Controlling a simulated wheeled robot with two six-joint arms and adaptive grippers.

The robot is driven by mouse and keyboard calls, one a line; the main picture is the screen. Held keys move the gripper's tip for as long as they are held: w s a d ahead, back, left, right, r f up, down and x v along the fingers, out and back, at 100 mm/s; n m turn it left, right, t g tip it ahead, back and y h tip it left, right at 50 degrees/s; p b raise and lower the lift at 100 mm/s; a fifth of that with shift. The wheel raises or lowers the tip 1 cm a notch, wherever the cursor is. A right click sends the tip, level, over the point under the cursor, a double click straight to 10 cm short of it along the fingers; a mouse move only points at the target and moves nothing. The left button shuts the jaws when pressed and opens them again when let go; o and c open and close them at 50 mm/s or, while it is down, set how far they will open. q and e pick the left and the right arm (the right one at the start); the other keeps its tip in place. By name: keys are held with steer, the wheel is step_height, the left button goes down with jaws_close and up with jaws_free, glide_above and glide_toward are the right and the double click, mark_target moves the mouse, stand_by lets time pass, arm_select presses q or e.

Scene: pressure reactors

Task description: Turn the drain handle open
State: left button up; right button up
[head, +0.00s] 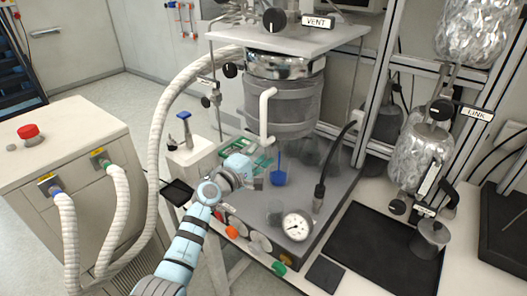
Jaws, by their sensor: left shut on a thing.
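The reactor vessel (284,98), wrapped in a grey jacket, hangs above a grey base unit (262,212). A blue part (278,176) with a thin upright blue stem shows below the vessel and looks like the drain handle; no label on it can be read. My left gripper (259,182) reaches in from the lower left, low under the vessel. Its fingers are shut at the left side of the blue part. The contact is small and partly hidden, so the handle's exact angle cannot be told. My right gripper is not in view.
A round pressure gauge (296,226) and a black hose (321,180) stand right of my left gripper. A white bent pipe (266,112) hangs close above it. A black tray (385,243) lies at the right. A cabinet (70,170) with pale hoses stands at the left.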

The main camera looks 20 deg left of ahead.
arm_select(q)
steer(key=shift+f, duration=0.1)
steer(key=o, duration=1.2)
steer(key=shift+c, duration=0.2)
steer(key=shift+s, duration=0.1)
steer(key=v, duration=0.8)
